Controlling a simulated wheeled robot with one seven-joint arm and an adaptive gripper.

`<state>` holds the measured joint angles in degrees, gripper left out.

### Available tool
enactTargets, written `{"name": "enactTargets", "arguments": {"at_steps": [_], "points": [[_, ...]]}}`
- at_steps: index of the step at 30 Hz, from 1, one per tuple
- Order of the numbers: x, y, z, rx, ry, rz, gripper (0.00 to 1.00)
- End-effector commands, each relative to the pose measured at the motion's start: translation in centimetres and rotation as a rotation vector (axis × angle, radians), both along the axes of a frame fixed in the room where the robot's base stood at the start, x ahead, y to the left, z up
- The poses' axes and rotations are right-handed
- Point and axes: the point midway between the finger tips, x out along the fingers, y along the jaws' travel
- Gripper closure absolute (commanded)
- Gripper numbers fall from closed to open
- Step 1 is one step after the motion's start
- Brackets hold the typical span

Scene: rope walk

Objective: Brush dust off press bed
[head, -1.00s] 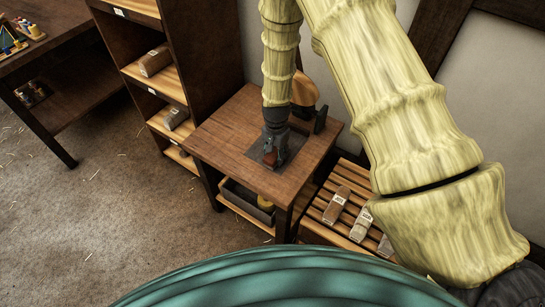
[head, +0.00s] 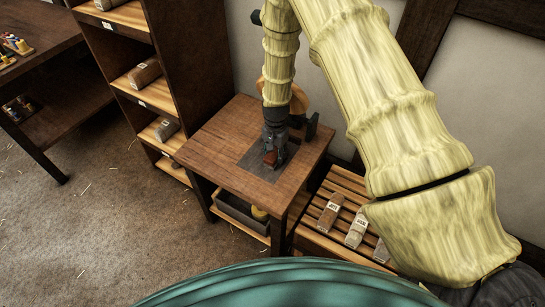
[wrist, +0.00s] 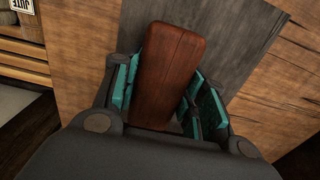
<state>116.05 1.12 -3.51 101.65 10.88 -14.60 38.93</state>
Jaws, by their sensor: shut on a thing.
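My gripper (head: 271,155) is over the small wooden table and shut on a reddish-brown wooden block, which looks like the back of a brush (wrist: 168,75). Its teal pads sit on both sides of the block in the wrist view. Bristles are not visible. The press bed (head: 252,162), a dark grey plate, is set in the table top, and it also shows beyond the block in the wrist view (wrist: 225,40). The brush is over the plate; I cannot tell whether it touches. No dust can be made out. A press frame (head: 311,126) stands behind, partly hidden by my arm.
The table (head: 210,135) has a lower shelf with a grey bin (head: 240,212) and something yellow. A slatted rack (head: 345,188) with several wrapped bundles stands right. A shelf unit (head: 185,60) stands left, and a dark workbench (head: 45,50) is further left. The floor at left is open.

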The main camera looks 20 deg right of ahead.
Motion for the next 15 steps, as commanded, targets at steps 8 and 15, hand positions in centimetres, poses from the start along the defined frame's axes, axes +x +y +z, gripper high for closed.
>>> {"name": "enactTargets", "arguments": {"at_steps": [8,15], "points": [[0.0,-0.1,0.2,0.0,0.0,-0.001,0.89],[-0.7,0.8,0.1,0.0,0.0,0.0,0.89]]}}
